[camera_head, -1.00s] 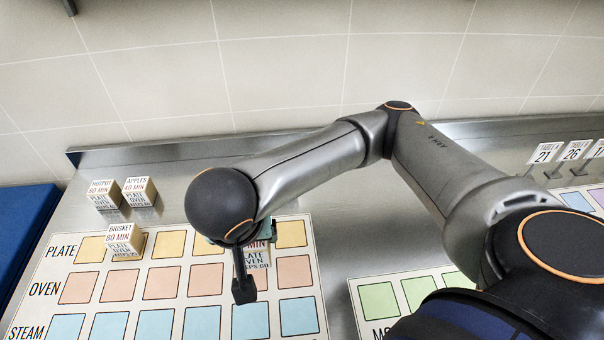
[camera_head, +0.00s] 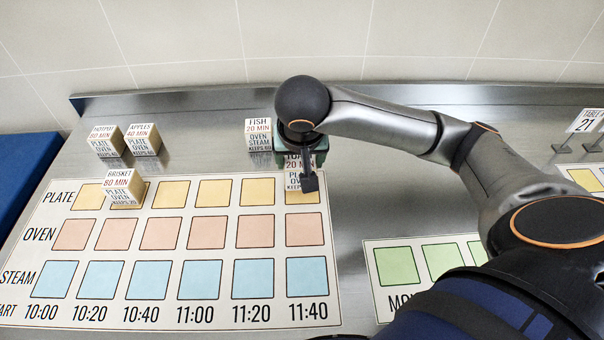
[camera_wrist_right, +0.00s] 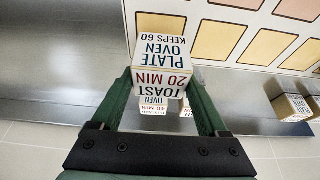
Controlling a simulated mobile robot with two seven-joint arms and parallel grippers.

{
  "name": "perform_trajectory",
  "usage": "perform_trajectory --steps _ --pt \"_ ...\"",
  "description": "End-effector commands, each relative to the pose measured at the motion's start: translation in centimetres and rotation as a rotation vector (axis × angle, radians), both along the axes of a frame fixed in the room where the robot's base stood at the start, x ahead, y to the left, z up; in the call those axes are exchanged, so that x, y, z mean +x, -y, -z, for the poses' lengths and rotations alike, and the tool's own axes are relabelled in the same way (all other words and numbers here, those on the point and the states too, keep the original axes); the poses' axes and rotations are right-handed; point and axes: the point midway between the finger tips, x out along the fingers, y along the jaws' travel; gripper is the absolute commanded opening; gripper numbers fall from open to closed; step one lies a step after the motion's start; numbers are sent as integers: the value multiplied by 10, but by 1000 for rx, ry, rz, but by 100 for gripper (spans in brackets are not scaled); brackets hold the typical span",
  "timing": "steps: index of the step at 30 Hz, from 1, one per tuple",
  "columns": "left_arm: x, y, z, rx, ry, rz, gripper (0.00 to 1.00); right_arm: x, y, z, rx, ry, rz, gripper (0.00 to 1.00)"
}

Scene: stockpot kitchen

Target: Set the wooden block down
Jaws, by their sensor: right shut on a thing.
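The wooden block labelled TOAST 20 MIN (camera_head: 294,180) is held upright in my right gripper (camera_head: 302,158), over the back of the last yellow square in the PLATE row (camera_head: 302,197). The arm covers part of it. In the right wrist view, the green fingers of the right gripper (camera_wrist_right: 160,95) stand on either side of the TOAST block (camera_wrist_right: 163,65), with a yellow square just beyond it. I cannot tell whether the block touches the board (camera_head: 335,265). My left gripper is not in view.
The FISH block (camera_head: 258,134) stands close behind, left of the gripper. The HOTPOT (camera_head: 106,141) and APPLES (camera_head: 144,139) blocks stand at the back left. The BRISKET block (camera_head: 125,187) sits on the PLATE row. Other PLATE squares between are empty. A green-squared board (camera_head: 372,290) lies to the right.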

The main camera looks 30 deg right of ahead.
Motion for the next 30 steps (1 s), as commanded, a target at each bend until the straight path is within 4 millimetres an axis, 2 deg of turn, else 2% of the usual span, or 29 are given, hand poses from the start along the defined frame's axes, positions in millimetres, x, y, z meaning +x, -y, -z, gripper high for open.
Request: perform_trajectory --steps 3,9,20,21,27,30 --pt "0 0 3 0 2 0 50 3 8 16 -3 -5 3 14" --pt "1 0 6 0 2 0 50 3 7 38 -3 -2 0 14" --pt "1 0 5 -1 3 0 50 3 6 41 0 -1 0 14" --pt "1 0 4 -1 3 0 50 3 6 42 0 -1 0 78" --pt "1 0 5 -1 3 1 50 3 6 42 0 -1 0 100" --pt "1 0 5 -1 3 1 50 3 6 42 0 -1 0 100"
